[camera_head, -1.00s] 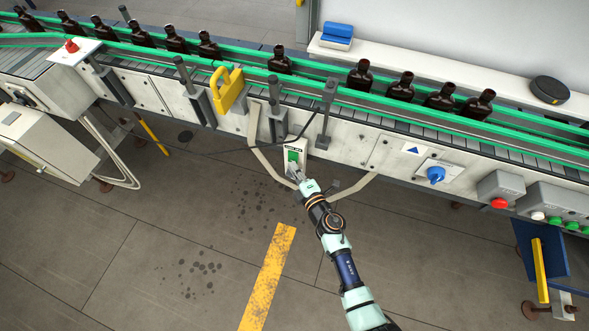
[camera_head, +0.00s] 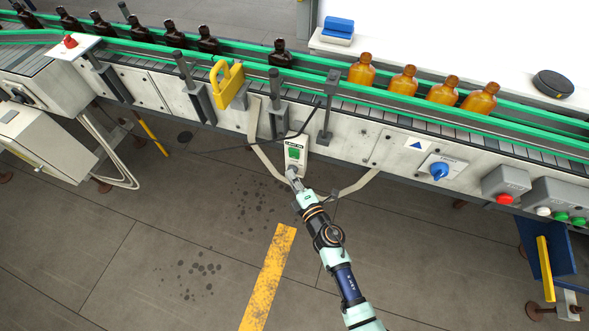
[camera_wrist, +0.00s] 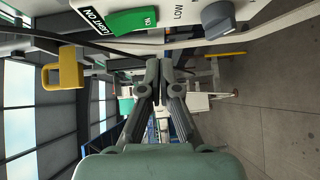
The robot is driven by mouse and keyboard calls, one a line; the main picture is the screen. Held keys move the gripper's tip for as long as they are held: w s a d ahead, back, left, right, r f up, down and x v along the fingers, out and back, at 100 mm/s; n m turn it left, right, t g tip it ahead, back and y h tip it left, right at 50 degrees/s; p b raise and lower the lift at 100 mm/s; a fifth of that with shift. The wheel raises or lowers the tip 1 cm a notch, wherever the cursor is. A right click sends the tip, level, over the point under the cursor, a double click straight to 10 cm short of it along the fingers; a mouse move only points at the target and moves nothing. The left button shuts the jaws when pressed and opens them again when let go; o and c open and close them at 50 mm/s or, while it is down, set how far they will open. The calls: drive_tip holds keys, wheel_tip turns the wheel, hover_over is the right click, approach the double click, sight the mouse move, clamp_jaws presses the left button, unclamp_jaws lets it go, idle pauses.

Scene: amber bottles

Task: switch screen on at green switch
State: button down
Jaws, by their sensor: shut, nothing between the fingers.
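The green switch (camera_head: 294,153) sits on a small pale box on the conveyor's front side. In the wrist view it is a green rocker (camera_wrist: 134,21) marked ON, beside a LIGHT ON label. The screen (camera_head: 470,40) behind the conveyor at upper right is bright white. The bottles before it glow amber. My gripper (camera_head: 291,173) is shut and empty, just below the switch and apart from it. Its closed fingers also show in the wrist view (camera_wrist: 160,78).
A yellow padlock-shaped piece (camera_head: 228,84) hangs on the conveyor left of the switch. A blue knob (camera_head: 439,171) and a red button (camera_head: 504,199) are to the right. Dark bottles (camera_head: 172,34) stand along the left of the belt.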

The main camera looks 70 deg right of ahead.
drive_tip(key=v, duration=0.9)
drive_tip(key=shift+s+a+f, duration=0.15)
drive_tip(key=shift+s+f, duration=0.15)
drive_tip(key=shift+f, duration=0.35)
